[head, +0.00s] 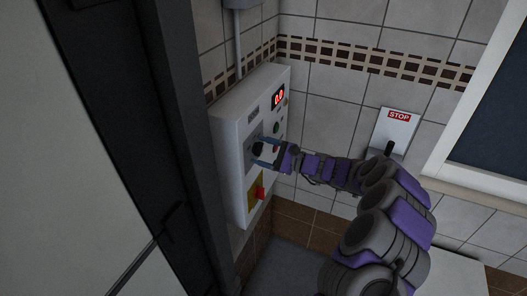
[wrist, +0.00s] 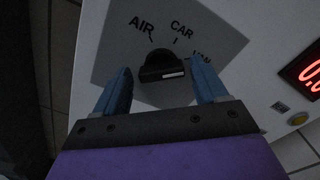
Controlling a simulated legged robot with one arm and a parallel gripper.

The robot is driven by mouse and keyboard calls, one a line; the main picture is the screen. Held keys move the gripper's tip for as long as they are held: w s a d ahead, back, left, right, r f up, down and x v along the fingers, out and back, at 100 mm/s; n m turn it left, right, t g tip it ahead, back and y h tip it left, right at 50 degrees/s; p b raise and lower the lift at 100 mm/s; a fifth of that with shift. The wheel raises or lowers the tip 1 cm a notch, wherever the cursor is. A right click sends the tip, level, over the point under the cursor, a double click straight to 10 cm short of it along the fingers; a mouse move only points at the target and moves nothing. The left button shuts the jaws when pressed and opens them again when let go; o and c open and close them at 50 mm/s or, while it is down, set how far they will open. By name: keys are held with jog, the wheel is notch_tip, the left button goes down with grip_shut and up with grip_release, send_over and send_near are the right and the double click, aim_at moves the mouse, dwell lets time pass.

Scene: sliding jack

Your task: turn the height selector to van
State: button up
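The height selector is a black knob (wrist: 163,66) on a grey plate (wrist: 222,38), with the labels AIR, CAR and VAN around its upper side. VAN is partly covered by my right finger. The knob's grip bar lies nearly level in the wrist view, with a white mark on its near side; I cannot tell which label it is set to. My gripper (wrist: 161,70) is open, one blue finger on each side of the knob, with visible gaps. In the head view my gripper (head: 265,148) is at the front of the white control box (head: 232,131), hiding part of the selector.
The box has a red digital display (head: 278,97), several small buttons and a red button (head: 259,193) on yellow below the selector. A STOP panel (head: 396,128) with a black lever is on the tiled wall to the right. A dark door frame (head: 170,130) stands left.

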jog(key=shift+r, duration=0.15)
jog(key=b+v, duration=0.2)
jog(key=v, duration=1.5)
jog(key=shift+d, duration=0.25)
jog(key=s+a+n+g+h+b, duration=0.4)
jog(key=s+a, duration=0.3)
jog(key=s, duration=0.4)
jog(key=s+a+n+g+h+b, duration=0.1)
jog(key=s+a+n+g+b, duration=0.45)
jog(key=s, duration=0.55)
jog(key=s+d+f+n+h+b, duration=0.1)
jog(key=s+d+f+h+b, duration=0.1)
jog(key=s+d+f+h, duration=0.2)
jog(key=s+d+f+n+t+h+b, duration=0.1)
jog(key=s+d+f+n+h+b, duration=0.1)
jog(key=s+d+f, duration=0.4)
jog(key=s+d+f+n+h+b, duration=0.1)
jog(key=s+d+f+h+b, duration=0.2)
jog(key=s, duration=0.9)
jog(key=shift+s+d+f+n+t+h, duration=0.1)
jog(key=shift+d+f+n+t+h, duration=0.1)
jog(key=shift+d+f+h, duration=0.45)
jog(key=shift+s+d+f+n+t+h, duration=0.15)
jog(key=shift+d+f+h, duration=0.25)
jog(key=shift+d+h, duration=0.4)
